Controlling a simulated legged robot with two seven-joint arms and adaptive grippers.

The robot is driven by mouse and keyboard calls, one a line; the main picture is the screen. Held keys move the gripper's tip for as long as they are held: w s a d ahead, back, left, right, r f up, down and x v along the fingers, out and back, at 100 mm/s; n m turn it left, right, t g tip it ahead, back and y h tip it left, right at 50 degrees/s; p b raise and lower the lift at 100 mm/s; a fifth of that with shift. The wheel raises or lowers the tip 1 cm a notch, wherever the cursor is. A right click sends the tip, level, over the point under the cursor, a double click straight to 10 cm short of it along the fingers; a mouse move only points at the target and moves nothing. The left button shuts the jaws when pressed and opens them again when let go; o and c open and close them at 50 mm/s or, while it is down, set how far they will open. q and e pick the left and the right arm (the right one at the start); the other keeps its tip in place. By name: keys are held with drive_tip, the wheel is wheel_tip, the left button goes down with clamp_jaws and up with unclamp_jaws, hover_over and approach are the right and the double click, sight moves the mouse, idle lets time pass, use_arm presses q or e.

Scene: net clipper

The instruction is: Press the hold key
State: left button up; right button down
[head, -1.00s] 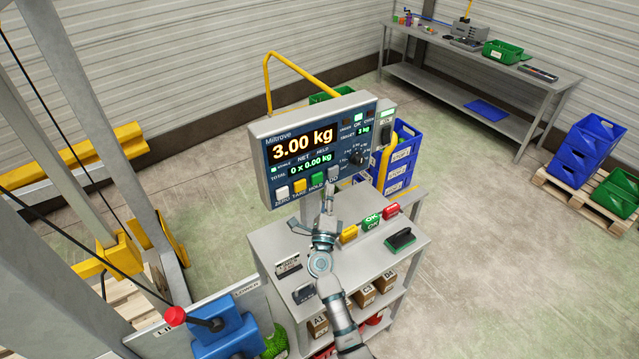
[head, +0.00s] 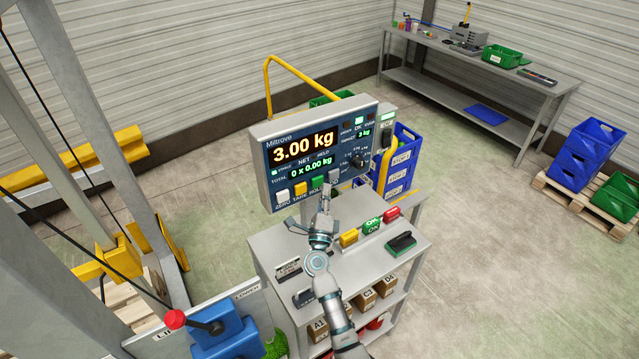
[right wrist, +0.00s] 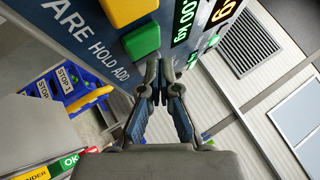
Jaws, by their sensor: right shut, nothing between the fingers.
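The scale panel (head: 268,160) stands on the grey cart and reads 3.00 kg. Its bottom key row has a white ZERO key (head: 282,196), a yellow TARE key (head: 300,189), the green HOLD key (head: 317,183) and a grey ADD key (head: 334,176). My right gripper (head: 326,187) is shut and empty, its tips just in front of the panel between the green and grey keys. In the right wrist view the green key (right wrist: 141,42) lies just up and left of the fingertips (right wrist: 160,82), with a small gap in the picture. The fingers hide the grey key there. My left gripper is out of view.
A yellow rail (head: 386,165) and blue bins (head: 402,160) stand behind the panel's right side.

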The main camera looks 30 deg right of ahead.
drive_tip(key=shift+a+r, duration=0.1)
drive_tip(key=shift+a, duration=0.2)
idle(0.4)
drive_tip(key=shift+w+d, duration=0.3)
drive_tip(key=shift+w, duration=0.05)
drive_tip(key=shift+w+a, duration=0.15)
drive_tip(key=shift+w, duration=0.25)
idle(0.6)
drive_tip(key=shift+s, duration=0.1)
drive_tip(key=shift+s+p, duration=0.35)
drive_tip(key=shift+s, duration=0.4)
